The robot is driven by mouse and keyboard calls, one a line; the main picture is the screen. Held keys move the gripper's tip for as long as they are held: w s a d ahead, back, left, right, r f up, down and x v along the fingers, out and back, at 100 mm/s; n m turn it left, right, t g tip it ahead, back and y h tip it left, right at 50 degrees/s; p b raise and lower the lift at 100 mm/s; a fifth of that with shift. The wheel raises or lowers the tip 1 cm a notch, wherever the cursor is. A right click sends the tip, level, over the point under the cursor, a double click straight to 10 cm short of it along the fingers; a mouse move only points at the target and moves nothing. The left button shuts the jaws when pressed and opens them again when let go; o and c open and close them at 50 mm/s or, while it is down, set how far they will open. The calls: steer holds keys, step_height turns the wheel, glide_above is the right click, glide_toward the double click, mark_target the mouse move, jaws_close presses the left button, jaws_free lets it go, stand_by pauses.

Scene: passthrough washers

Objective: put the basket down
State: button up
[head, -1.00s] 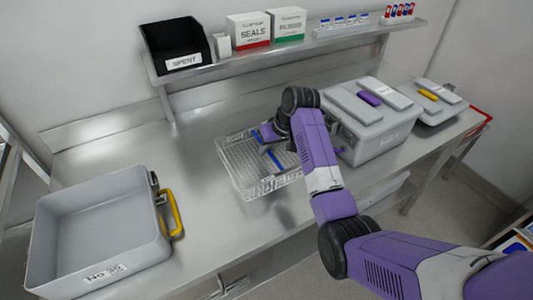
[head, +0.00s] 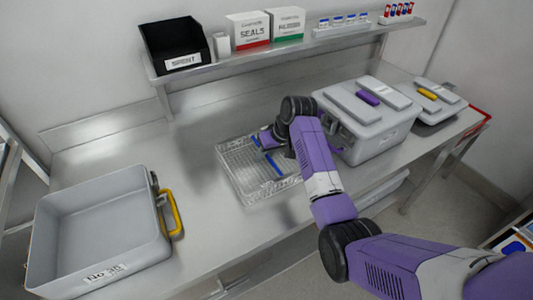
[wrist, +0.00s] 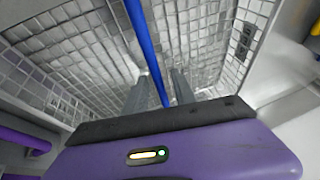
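The basket (head: 238,172) is a wire-mesh tray with a blue bar handle (head: 268,160) across it. In the head view it looks level and at the steel bench top, in the middle of the bench. My gripper (head: 270,142) is at the far part of the handle, partly hidden by my arm. In the wrist view the two grey fingers (wrist: 160,88) reach down into the mesh basket (wrist: 215,45). The blue handle (wrist: 148,48) runs between them. Whether the fingers press on the handle is not clear.
An open grey bin (head: 100,225) with a yellow latch stands at the left. A closed grey case (head: 375,140) with a purple handle is close on the right, with a yellow-handled one (head: 437,105) beyond. A shelf with a black SPENT bin (head: 178,45) runs behind. Bench left of the basket is clear.

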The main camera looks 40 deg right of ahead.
steer(key=v, duration=1.2)
steer(key=shift+b, duration=0.45)
steer(key=shift+r, duration=0.15)
steer(key=w+d+r+m+t+h, duration=0.1)
steer(key=w+d+r+t+h, duration=0.3)
steer(key=w+r+t, duration=0.15)
steer(key=s+a+f+n+t+h, duration=0.1)
steer(key=s+a+f+t, duration=0.15)
steer(key=s+a, duration=0.55)
steer(key=s+a+f+t+h, duration=0.15)
steer(key=s+a+t, duration=0.25)
steer(key=s+a, duration=0.4)
steer(key=s+a+f+n+y, duration=0.1)
steer(key=s+a, duration=0.3)
steer(key=s, duration=0.4)
steer(key=s+a+f+n+g+y+b, duration=0.1)
steer(key=s+a+y, duration=0.1)
steer(key=s+a, duration=0.3)
steer(key=s+a+f+n+g+y, duration=0.1)
steer(key=s+a, duration=0.4)
steer(key=s, duration=0.8)
steer(key=shift+f+n+y+b, duration=0.2)
steer(key=shift+n+y+b, duration=0.1)
steer(key=shift+y, duration=0.55)
